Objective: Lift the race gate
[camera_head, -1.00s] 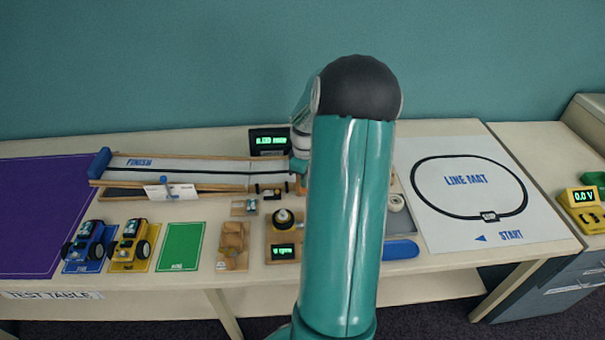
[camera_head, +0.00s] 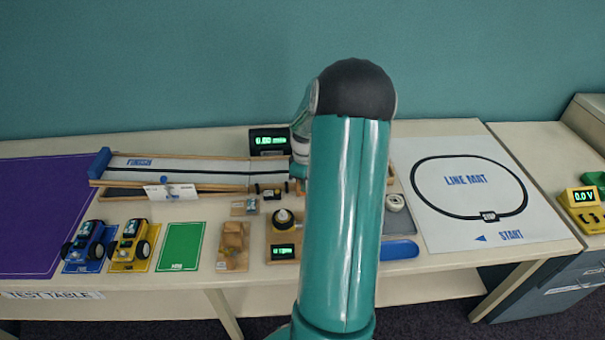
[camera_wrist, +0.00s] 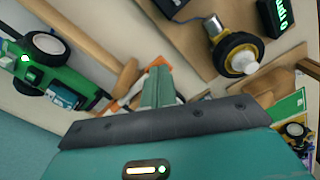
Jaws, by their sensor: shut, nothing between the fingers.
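The wooden-edged race track (camera_head: 205,171) lies along the back of the table, with FINISH at its left end. My arm hides its right part, and I cannot make out the race gate for certain there. My gripper (camera_wrist: 158,82) is shut and empty in the wrist view, above the table beside a wooden bar (camera_wrist: 85,42). A small orange and white piece (camera_wrist: 128,92) shows just behind the fingertips; I cannot tell whether it belongs to the gate or whether they touch. In the head view the fingertips are hidden behind my arm.
A green car (camera_wrist: 45,75) is close by in the wrist view. A wheel rig (camera_wrist: 235,55) stands near the gripper. A blue car (camera_head: 89,241) and a yellow car (camera_head: 132,240) stand at front left.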

